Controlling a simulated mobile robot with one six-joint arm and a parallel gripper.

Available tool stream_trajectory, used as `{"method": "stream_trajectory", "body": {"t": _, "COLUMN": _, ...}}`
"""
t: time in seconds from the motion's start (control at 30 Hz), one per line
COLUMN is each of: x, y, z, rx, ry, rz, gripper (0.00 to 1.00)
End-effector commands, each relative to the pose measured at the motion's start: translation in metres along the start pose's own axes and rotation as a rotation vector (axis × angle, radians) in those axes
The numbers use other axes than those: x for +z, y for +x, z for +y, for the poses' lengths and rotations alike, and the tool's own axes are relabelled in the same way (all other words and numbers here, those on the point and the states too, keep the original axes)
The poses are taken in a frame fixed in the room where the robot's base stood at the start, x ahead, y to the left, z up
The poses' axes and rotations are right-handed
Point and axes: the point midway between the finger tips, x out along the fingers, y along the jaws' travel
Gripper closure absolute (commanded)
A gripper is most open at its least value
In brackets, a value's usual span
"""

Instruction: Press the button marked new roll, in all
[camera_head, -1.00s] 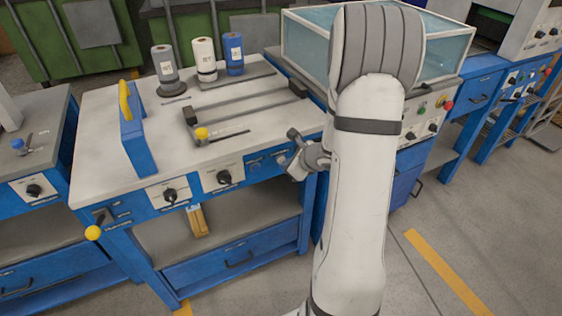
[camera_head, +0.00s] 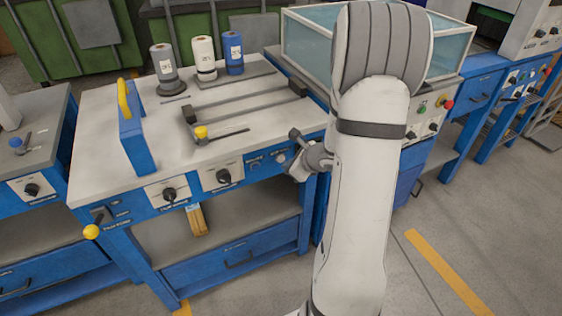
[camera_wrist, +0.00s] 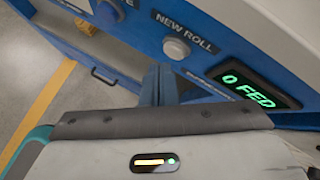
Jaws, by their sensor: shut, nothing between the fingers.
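The button marked NEW ROLL (camera_wrist: 176,48) is round and whitish, on the blue front panel, with its label above it in the wrist view. It also shows as a small pale spot in the head view (camera_head: 281,158). My gripper (camera_wrist: 158,72) is shut and empty. Its fingertips appear just below and left of the button in the wrist view, seemingly apart from it; the exact gap is hard to tell. In the head view my arm hides most of the gripper.
A display (camera_wrist: 248,90) reading "0 FED" is right of the button. A darker button (camera_wrist: 109,12) is to its left. Rotary knobs (camera_head: 223,176) sit further left on the bench front. Three rolls (camera_head: 205,58) stand on the bench top. A glazed case (camera_head: 305,45) stands behind my arm.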

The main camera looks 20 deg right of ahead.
Motion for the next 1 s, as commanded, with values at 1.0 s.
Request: {"method": "stream_trajectory", "body": {"t": 1.0, "x": -0.026, "y": -0.036, "z": 0.026, "rx": 0.0, "ry": 0.0, "rz": 0.0, "gripper": 1.0}}
